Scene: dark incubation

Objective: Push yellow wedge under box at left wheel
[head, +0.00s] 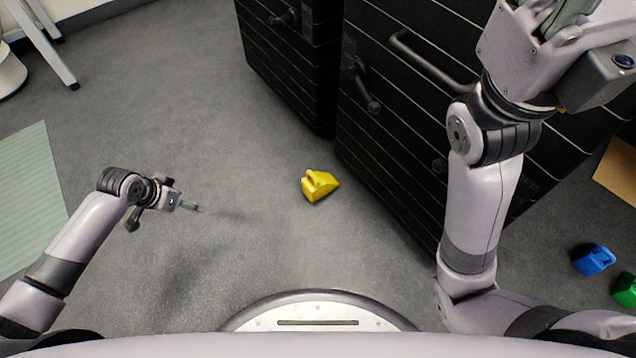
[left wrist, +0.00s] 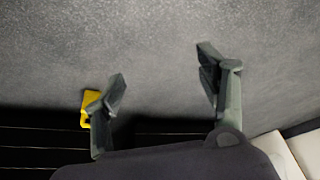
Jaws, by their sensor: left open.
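The yellow wedge (head: 320,186) lies on the grey floor near the lower left corner of the large black striped box (head: 400,150), with a small gap between them. The left wrist view shows part of the wedge (left wrist: 88,106) beyond one finger, which hides some of it. My left gripper (head: 200,208) is low over the floor, left of the wedge and apart from it. Its fingers (left wrist: 162,72) are spread with nothing between them. My right gripper (head: 565,18) is raised at the upper right, cut by the frame edge; its fingertips are unclear. I cannot make out a wheel.
A second black striped box (head: 290,70) stands behind at the left. A blue block (head: 594,260) and a green block (head: 625,290) lie at the right. A pale green mat (head: 30,200) lies at the left. The floor between my left gripper and the wedge is clear.

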